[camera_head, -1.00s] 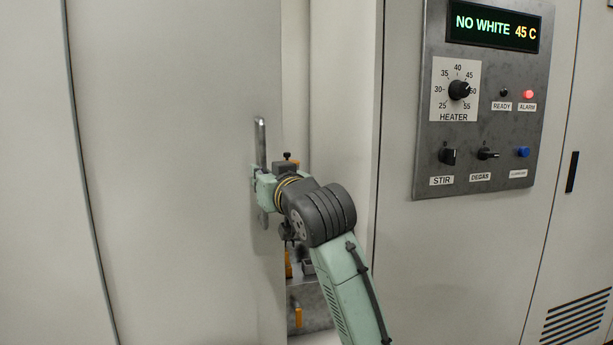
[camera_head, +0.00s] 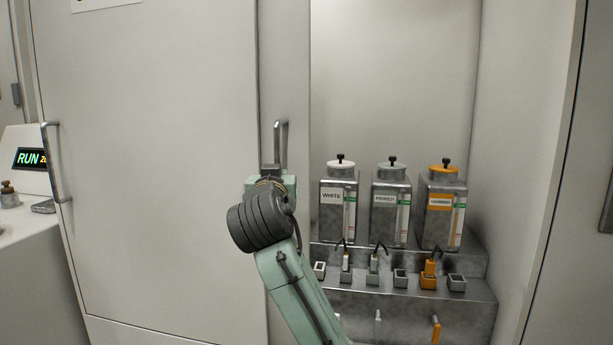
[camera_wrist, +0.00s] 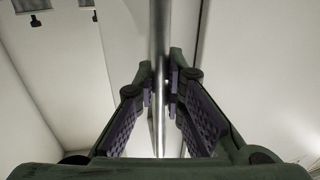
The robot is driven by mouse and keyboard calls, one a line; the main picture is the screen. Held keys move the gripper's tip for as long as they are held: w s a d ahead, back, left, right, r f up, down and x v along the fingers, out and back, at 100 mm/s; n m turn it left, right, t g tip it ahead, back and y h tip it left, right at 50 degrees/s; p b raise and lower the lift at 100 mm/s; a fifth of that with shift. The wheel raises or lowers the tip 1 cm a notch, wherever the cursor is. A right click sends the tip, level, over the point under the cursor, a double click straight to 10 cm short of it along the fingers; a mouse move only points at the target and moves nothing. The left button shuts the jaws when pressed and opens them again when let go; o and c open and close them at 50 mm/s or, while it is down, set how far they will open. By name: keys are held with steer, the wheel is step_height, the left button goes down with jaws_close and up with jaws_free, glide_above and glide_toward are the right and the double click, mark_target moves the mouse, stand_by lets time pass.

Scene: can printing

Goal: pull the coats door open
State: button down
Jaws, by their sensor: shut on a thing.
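The coats door (camera_head: 297,230) stands wide open and shows as a narrow, foreshortened pale panel at the left of the opened compartment. Its upright metal bar handle (camera_head: 283,135) rises above my gripper (camera_head: 268,176), which is shut on it. In the wrist view the bar (camera_wrist: 159,30) runs upright between the two fingers of my gripper (camera_wrist: 160,88), with the pads on either side. My wrist hides the handle's lower end in the head view.
Inside the compartment (camera_head: 395,80) stand white (camera_head: 338,205), primer (camera_head: 390,210) and orange-labelled (camera_head: 441,210) canisters. A stepped metal shelf (camera_head: 470,312) below holds small fittings. Another closed door (camera_head: 150,170) with a bar handle (camera_head: 52,165) is at left, beside a counter with a RUN display (camera_head: 30,158).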

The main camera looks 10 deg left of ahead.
steer(key=shift+a+f, duration=0.1)
steer(key=shift+a, duration=0.7)
steer(key=c, duration=1.7)
jaws_free()
steer(key=shift+d, duration=0.1)
steer(key=shift+o, duration=0.2)
steer(key=v, duration=1.2)
